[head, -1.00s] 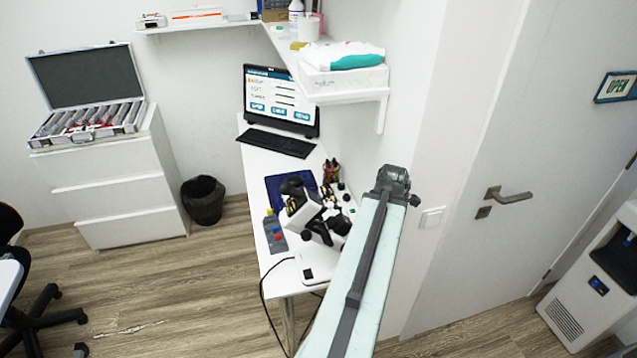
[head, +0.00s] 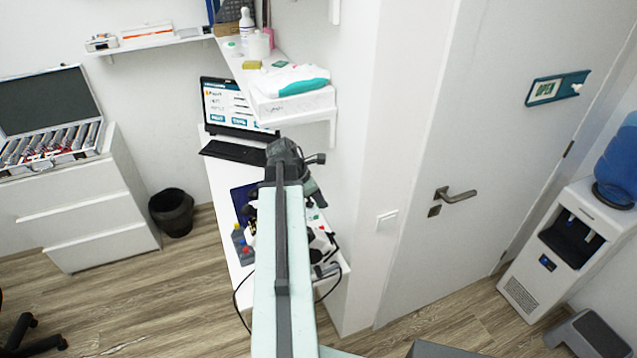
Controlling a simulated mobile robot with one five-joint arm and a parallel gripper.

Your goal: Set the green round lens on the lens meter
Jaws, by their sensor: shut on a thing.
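The lens meter (head: 320,241), a white and black instrument, stands on the white desk (head: 222,180). My arm crosses in front of it, so only parts at its right side show. My arm rises from the bottom of the head view and bends at a grey joint above the desk. The part beyond the joint is mostly hidden behind the arm. I cannot see my gripper's fingertips or what is between them. I see no green round lens in this view.
A monitor (head: 231,107) and keyboard (head: 237,153) are at the desk's back. A shelf with a white box (head: 292,103) overhangs the right side. A bin (head: 172,212) stands on open floor.

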